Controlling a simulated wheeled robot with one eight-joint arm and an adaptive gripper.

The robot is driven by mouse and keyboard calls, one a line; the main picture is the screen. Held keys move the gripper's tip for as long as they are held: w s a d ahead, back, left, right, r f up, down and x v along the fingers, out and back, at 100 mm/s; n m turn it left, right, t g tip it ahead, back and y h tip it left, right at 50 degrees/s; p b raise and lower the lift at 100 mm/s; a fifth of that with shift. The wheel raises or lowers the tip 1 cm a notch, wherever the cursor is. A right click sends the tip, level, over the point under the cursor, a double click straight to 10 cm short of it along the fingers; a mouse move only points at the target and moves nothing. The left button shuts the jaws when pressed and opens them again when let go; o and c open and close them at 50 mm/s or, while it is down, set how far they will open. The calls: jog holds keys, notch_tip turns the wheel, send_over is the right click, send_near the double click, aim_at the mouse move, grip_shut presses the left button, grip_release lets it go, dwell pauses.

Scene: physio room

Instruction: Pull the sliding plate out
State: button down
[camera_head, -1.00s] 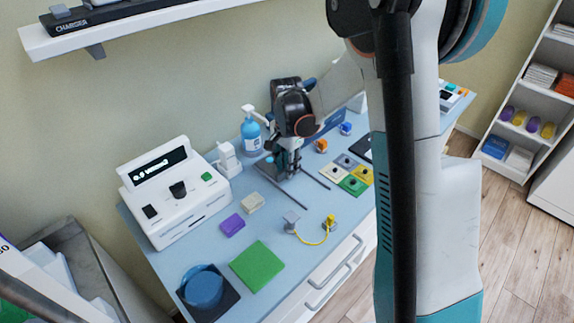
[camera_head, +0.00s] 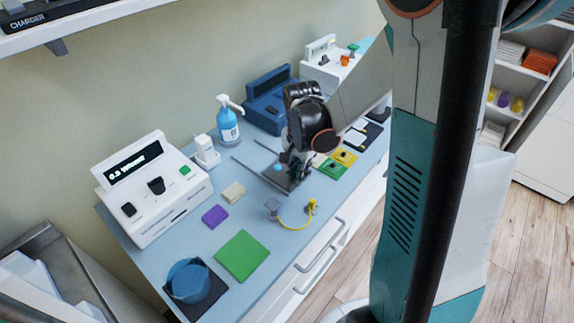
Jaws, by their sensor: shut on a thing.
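The sliding plate (camera_head: 279,179) is a dark grey flat piece at the front end of two thin dark rails (camera_head: 251,170) on the light blue tabletop. A small light blue spot shows near its middle. My gripper (camera_head: 296,171) is over the plate's right part, pointing down. It is shut on the plate, but the fingertips and the grasped part are mostly hidden by the dark gripper body.
Coloured square tiles (camera_head: 333,169) lie close right of the gripper. A yellow cable (camera_head: 294,225) lies in front. A blue pump bottle (camera_head: 228,127) and dark blue device (camera_head: 269,101) stand behind. A white device (camera_head: 155,190) stands left.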

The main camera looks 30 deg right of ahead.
jog(key=c, duration=1.7)
grip_release()
jog(key=shift+r, duration=0.1)
notch_tip(320, 180, up, 12)
jog(key=shift+f, duration=0.1)
